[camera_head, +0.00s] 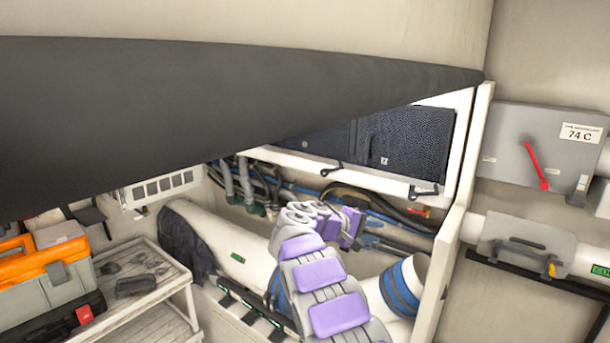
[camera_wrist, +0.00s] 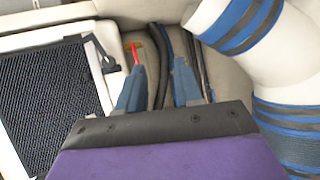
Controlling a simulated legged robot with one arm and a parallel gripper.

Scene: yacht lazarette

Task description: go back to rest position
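My arm with purple pads reaches from the bottom middle of the head view into the opening under the dark panels. My gripper (camera_head: 405,240) is in front of the hoses there. In the wrist view my gripper (camera_wrist: 159,64) has two blue-grey fingers standing apart, with no object held between them. A small red handle (camera_wrist: 136,52) shows just beyond the left fingertip; whether they touch is unclear. A red piece also shows near the hoses in the head view (camera_head: 418,208). Nothing marks a rest position.
A white pipe with blue bands (camera_head: 400,287) is close right of my arm. Dark hoses (camera_wrist: 158,65) run behind the fingers. A dark mesh panel (camera_head: 405,142) hangs above. A large dark shape crosses the upper left.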

